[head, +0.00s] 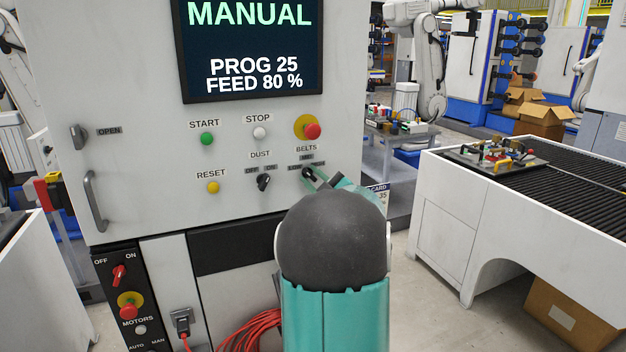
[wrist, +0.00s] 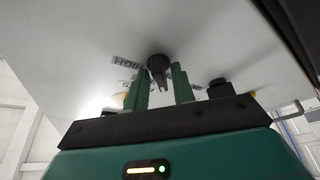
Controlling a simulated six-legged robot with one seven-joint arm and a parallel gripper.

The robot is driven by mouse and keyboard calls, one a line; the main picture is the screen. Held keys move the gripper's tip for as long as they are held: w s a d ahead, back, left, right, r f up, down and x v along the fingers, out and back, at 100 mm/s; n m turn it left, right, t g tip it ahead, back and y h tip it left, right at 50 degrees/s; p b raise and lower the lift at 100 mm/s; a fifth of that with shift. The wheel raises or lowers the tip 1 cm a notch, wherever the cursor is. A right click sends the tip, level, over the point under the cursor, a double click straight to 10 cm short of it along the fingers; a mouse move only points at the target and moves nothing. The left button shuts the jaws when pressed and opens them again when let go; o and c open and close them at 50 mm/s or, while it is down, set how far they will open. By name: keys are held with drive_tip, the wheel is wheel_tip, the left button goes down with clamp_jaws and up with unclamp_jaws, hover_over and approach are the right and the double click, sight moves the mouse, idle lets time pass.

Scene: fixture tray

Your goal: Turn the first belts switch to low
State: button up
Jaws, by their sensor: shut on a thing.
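The belts switch (head: 307,174) is a black rotary knob under the BELTS label on the white control panel (head: 350,60). In the wrist view the black knob (wrist: 158,68) sits between the two green fingers of my gripper (wrist: 160,88), with a HIGH label to its left. My gripper (head: 316,177) is at the switch in the head view, shut on the knob. My arm hides the area below and right of it. The labels around the knob are too small or partly covered to read fully, so its setting cannot be told.
A black DUST switch (head: 263,182) is just left of the belts switch. A red stop button (head: 312,131) is above it, with a green START button (head: 207,139) and yellow RESET button (head: 212,188) farther left. A conveyor table (head: 470,205) stands at the right.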

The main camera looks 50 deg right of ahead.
drive_tip(key=shift+n, duration=0.4)
drive_tip(key=o, duration=0.7)
drive_tip(key=shift+s, duration=0.1)
drive_tip(key=v, duration=1.3)
drive_tip(key=shift+s+f, duration=0.1)
drive_tip(key=shift+s, duration=0.25)
